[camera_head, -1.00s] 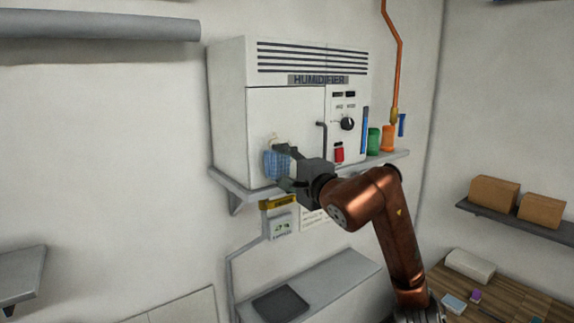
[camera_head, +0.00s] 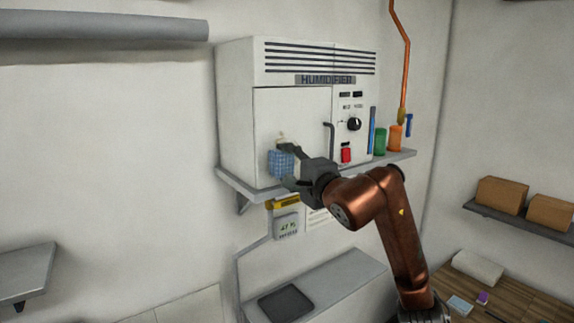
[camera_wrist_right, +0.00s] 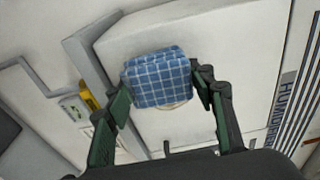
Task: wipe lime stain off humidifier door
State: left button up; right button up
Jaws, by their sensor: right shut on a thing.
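The humidifier (camera_head: 235,110) is a white box with dark vent slots, standing on a grey wall shelf. Its door (camera_head: 300,112) is the plain left front panel and looks closed. A small beige stain (camera_head: 281,137) shows on the door just above the cloth. In the right wrist view a beige edge of the stain (camera_wrist_right: 180,104) shows beside the cloth. My right gripper (camera_head: 287,166) is shut on a blue checked cloth (camera_head: 279,164), held at the lower left of the door. Whether the cloth touches the door is hard to tell. The cloth hides part of the door behind it. My left gripper is not in view.
The door handle (camera_head: 331,138), a black knob (camera_head: 354,124) and a red switch (camera_head: 346,153) lie right of the cloth. Green (camera_head: 379,142) and orange (camera_head: 395,138) containers stand on the shelf's right end. The shelf edge (camera_head: 250,190) runs just below the gripper.

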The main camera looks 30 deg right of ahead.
aim_at(294, 161)
jog(key=shift+w+p, duration=0.3)
jog(key=shift+w, duration=0.35)
jog(key=shift+d, duration=1.65)
jog(key=shift+w+d, duration=0.25)
jog(key=shift+d, duration=1.45)
jog(key=shift+w+d, duration=0.2)
jog(key=shift+d, duration=1.5)
jog(key=shift+a+r+p, duration=0.1)
jog(key=shift+r+p, duration=0.65)
jog(key=shift+r, duration=0.2)
jog(key=a, duration=0.6)
jog(key=shift+s+a+p, duration=0.3)
jog(key=shift+a+p, duration=0.05)
jog(key=shift+a, duration=0.05)
jog(key=shift+f, duration=0.1)
